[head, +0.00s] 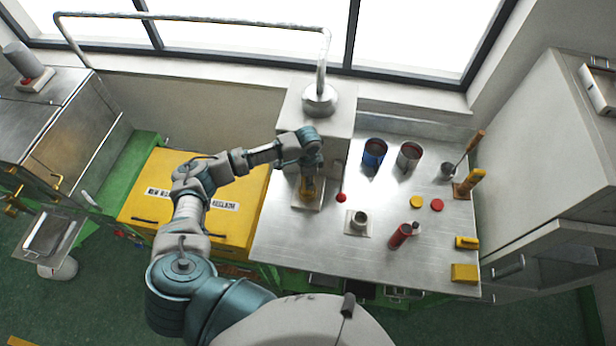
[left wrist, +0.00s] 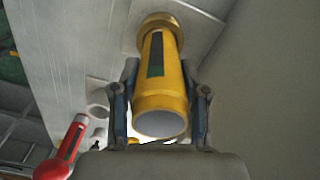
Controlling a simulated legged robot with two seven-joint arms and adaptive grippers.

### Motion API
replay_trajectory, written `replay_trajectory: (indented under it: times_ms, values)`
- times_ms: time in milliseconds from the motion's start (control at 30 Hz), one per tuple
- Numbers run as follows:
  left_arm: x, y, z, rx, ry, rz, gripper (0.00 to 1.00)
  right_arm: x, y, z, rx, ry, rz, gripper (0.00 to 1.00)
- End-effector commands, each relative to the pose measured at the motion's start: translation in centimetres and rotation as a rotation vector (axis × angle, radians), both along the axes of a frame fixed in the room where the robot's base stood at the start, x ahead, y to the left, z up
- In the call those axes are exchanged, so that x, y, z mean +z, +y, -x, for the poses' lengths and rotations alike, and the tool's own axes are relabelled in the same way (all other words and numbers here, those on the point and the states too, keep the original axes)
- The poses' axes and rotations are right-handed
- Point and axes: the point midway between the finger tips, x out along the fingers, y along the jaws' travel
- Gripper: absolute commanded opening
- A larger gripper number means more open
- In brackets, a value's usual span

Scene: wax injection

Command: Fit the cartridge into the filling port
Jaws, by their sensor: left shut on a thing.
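My left gripper (head: 308,180) is shut on a yellow cartridge (head: 307,189) in front of the grey machine. In the left wrist view the yellow cartridge (left wrist: 160,85), with a dark and green window strip, lies between the two fingers (left wrist: 160,105). Its open, pale end faces the camera. Its far end meets a brass-coloured collar (left wrist: 154,19) on a pale plate, which looks like the filling port. The cartridge appears lined up with the collar; I cannot tell how deep it sits. My right gripper is not in view.
The steel table (head: 285,245) carries a red cartridge (head: 400,235), a grey socket (head: 359,220), a blue can (head: 374,153) and yellow and red discs. A red-knobbed lever (head: 341,197) stands right of my gripper. The grey machine (head: 315,110) rises behind it.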

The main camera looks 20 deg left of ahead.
Motion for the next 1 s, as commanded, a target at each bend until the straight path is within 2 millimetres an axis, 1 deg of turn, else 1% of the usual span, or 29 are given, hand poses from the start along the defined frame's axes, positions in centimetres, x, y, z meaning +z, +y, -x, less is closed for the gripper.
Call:
replay_trajectory:
  times_ms: [133,167,200,267,567,667,767,1000]
  values:
    - [-0.4,0.0,0.0,0.000,0.000,0.000,0.01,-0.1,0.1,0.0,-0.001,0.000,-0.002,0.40]
    - [-0.3,0.0,0.0,0.000,-0.001,0.001,0.49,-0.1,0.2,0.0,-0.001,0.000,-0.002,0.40]
    - [-0.3,0.0,0.0,0.000,-0.001,0.001,0.59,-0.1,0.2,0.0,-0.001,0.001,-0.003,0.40]
    - [-0.3,0.0,0.0,0.000,-0.001,0.001,0.74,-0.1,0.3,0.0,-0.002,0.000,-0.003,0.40]
    - [-0.3,0.0,0.0,0.000,0.000,0.000,0.74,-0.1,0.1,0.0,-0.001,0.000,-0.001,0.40]
    - [0.4,0.0,-0.1,0.000,-0.002,0.001,0.74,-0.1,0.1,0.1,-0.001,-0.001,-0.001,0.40]
    - [1.9,0.0,-0.1,-0.001,-0.002,0.002,0.74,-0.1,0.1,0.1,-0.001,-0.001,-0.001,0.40]
    - [7.3,0.1,-0.2,0.000,-0.003,0.001,0.74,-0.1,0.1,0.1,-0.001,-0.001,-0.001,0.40]
